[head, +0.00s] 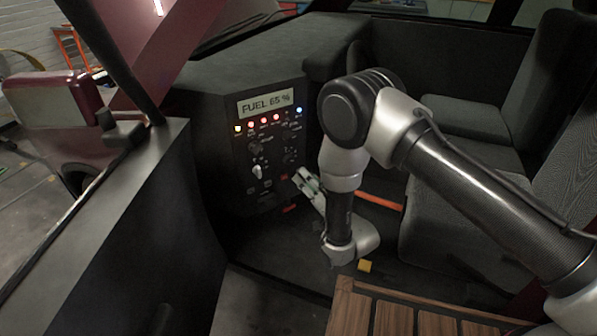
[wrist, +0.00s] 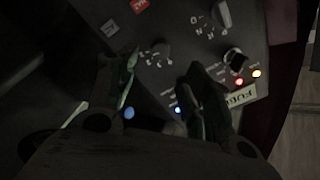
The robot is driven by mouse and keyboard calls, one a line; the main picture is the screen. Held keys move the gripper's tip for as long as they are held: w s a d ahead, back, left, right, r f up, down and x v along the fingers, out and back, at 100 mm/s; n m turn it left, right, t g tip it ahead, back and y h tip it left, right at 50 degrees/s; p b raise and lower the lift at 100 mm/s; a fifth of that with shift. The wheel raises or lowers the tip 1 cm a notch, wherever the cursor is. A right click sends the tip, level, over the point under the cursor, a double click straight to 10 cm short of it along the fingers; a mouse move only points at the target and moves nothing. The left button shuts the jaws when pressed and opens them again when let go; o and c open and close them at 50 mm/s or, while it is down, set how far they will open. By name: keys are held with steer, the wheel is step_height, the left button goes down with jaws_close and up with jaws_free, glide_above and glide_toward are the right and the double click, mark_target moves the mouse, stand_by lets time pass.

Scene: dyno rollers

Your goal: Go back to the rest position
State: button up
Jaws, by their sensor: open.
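My gripper (head: 306,183) is at the end of my bent arm, in front of the lower right part of a dark control panel (head: 240,150). In the wrist view my gripper (wrist: 160,80) has its two fingers spread apart, with nothing held between them. The panel (wrist: 185,20) fills much of that view, with knobs and lit lamps close by. I cannot tell whether a fingertip touches the panel. My wrist hides part of the lower cab in the head view.
The panel has a display (head: 265,102) reading "FUEL 65 %", a row of lamps and a light lever (head: 257,171). Grey seats (head: 465,120) stand at the right. A door edge (head: 110,230) is at the left. A wooden slatted surface (head: 390,318) lies below my arm.

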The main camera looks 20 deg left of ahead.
steer(key=v, duration=0.2)
steer(key=shift+s+d, duration=0.2)
steer(key=shift+d, duration=0.05)
